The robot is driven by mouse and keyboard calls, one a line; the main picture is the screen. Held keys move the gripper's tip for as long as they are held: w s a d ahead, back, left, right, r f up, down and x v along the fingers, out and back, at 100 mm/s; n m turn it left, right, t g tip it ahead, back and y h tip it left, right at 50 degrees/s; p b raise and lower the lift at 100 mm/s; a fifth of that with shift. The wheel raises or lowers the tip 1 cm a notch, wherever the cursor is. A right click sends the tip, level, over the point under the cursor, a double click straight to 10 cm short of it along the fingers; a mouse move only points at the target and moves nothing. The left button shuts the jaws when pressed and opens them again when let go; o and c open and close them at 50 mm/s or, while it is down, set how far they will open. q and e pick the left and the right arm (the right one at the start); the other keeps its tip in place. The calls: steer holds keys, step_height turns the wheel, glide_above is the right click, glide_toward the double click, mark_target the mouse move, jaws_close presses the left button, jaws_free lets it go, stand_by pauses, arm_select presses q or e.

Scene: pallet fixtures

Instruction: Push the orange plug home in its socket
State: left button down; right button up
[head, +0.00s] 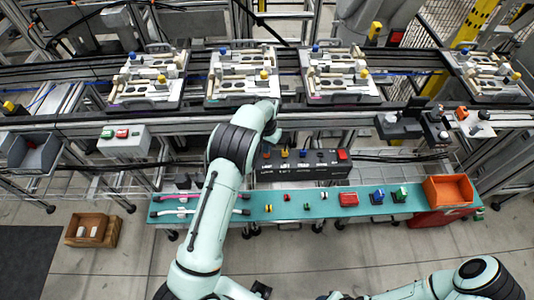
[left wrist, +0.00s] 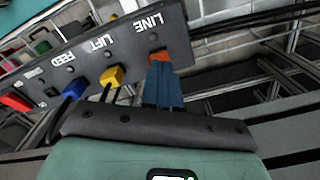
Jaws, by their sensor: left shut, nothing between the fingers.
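The orange plug (left wrist: 159,54) sits at the socket marked LINE on the black panel (left wrist: 120,45), in the left wrist view. My left gripper (left wrist: 161,68) is shut and empty, its blue fingers right in front of the plug and covering part of it. Whether the fingertips touch the plug, and how deep it sits, I cannot tell. In the head view the panel (head: 300,172) stands behind the teal bench, and my left gripper (head: 270,138) is at its left end, mostly hidden by my wrist. My right arm shows at the bottom right; its gripper is not in view.
A yellow plug (left wrist: 112,76) with a cable sits at LIFT, beside the orange one, and a blue plug (left wrist: 73,88) at FEED. A red switch (head: 343,155) is at the panel's right end. The teal bench (head: 330,208) holds small parts and an orange bin (head: 448,190).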

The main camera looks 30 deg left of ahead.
arm_select(q)
step_height(320, 180, up, 7)
steer(key=p, duration=0.2)
steer(key=shift+p, duration=0.3)
arm_select(e)
steer(key=w+r, duration=0.3)
steer(key=shift+r, duration=0.2)
steer(key=shift+s, duration=0.1)
